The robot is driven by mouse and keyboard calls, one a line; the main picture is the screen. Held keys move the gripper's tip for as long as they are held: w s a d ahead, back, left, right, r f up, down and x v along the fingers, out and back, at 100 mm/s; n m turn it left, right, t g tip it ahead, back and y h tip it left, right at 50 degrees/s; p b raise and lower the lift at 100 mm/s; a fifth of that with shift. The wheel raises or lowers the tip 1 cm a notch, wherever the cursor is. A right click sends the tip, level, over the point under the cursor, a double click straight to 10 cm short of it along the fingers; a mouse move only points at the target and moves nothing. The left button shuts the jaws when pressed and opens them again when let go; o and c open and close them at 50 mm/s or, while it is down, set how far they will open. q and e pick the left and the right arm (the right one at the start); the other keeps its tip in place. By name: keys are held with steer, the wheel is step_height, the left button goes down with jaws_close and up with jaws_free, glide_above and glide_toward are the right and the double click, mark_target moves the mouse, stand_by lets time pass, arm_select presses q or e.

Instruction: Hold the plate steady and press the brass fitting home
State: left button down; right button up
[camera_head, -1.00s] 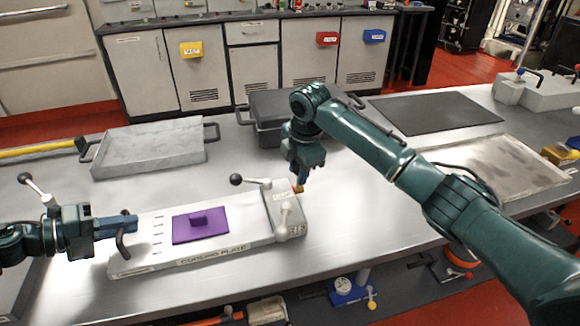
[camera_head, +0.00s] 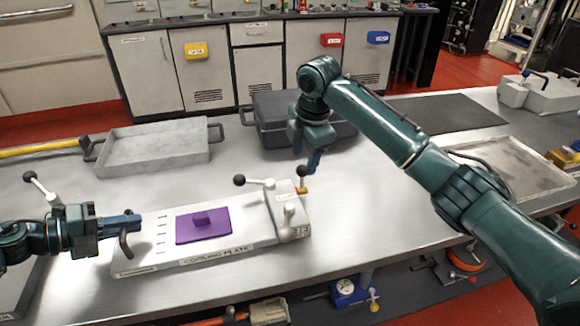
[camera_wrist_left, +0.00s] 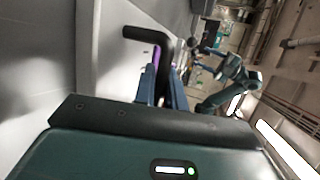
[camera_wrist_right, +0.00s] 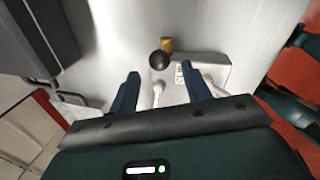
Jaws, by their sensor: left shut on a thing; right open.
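The pale cooling plate (camera_head: 232,258) lies flat on the bench, with a purple pad (camera_head: 203,226) on top. My left gripper (camera_head: 136,220) is shut on the plate's black left handle (camera_head: 124,241); the handle also shows between the fingers in the left wrist view (camera_wrist_left: 165,50). The small brass fitting (camera_head: 303,190) is at the plate's far right end, by the end block (camera_head: 283,195). My right gripper (camera_head: 308,164) is open above it. In the right wrist view, the fitting (camera_wrist_right: 166,44) lies beyond the open, empty fingers, partly behind a black ball knob (camera_wrist_right: 159,60). Its seating depth is unclear.
Ball-ended levers (camera_head: 255,182) stand on the plate's end block. Behind are a grey tray (camera_head: 155,145), a dark case (camera_head: 270,135) and a black mat (camera_head: 445,115). A shallow tray (camera_head: 510,172) lies at right. The bench between plate and right tray is clear.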

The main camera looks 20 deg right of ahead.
arm_select(q)
steer(key=shift+s+f, duration=0.2)
steer(key=shift+f, duration=0.3)
arm_select(e)
step_height(320, 180, up, 6)
steer(key=s, duration=0.1)
steer(key=shift+s+d+r, duration=0.15)
steer(key=shift+r, duration=0.1)
arm_select(q)
steer(key=c, duration=1.6)
jaws_free()
steer(key=shift+o, duration=1.2)
steer(key=shift+w+r, duration=0.1)
steer(key=shift+r, duration=0.1)
